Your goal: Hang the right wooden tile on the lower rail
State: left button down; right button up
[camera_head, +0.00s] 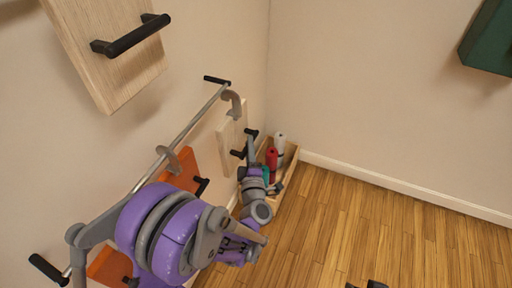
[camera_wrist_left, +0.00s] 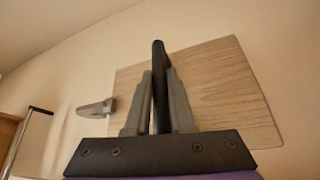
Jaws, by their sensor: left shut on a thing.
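A pale wooden tile (camera_head: 231,140) with a black bar handle is near the wall, below the far end of the silver lower rail (camera_head: 200,115). My left gripper (camera_head: 249,146) is shut on its handle (camera_wrist_left: 159,85). The tile's pale face (camera_wrist_left: 215,85) is tilted in the left wrist view. The tile's grey hook (camera_head: 233,104) is at its top, close to the rail; I cannot tell whether it rests on it. Another wooden tile (camera_head: 105,75) with a black handle is high on the left. Dark tips (camera_head: 376,285) at the bottom edge may be my right gripper.
An orange tile (camera_head: 182,172) hangs from the rail by a grey hook (camera_head: 168,158); another orange tile (camera_head: 108,266) is lower left. A wooden tray (camera_head: 290,160) with red and white bottles stands in the corner. A green box (camera_head: 487,42) is upper right. The floor is clear at right.

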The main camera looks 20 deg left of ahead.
pick_arm(q)
jog(key=shift+w+a+p, duration=0.15)
jog(key=shift+a+p, duration=0.15)
jog(key=shift+a, duration=1.35)
jog(key=shift+w+a+p, duration=0.1)
jog(key=shift+a+p, duration=0.15)
jog(key=shift+a, duration=1.4)
jog(key=shift+a+f+b, duration=0.1)
jog(key=shift+f+b, duration=1.05)
jog(key=shift+f, duration=0.2)
jog(key=c, duration=0.7)
grip_release()
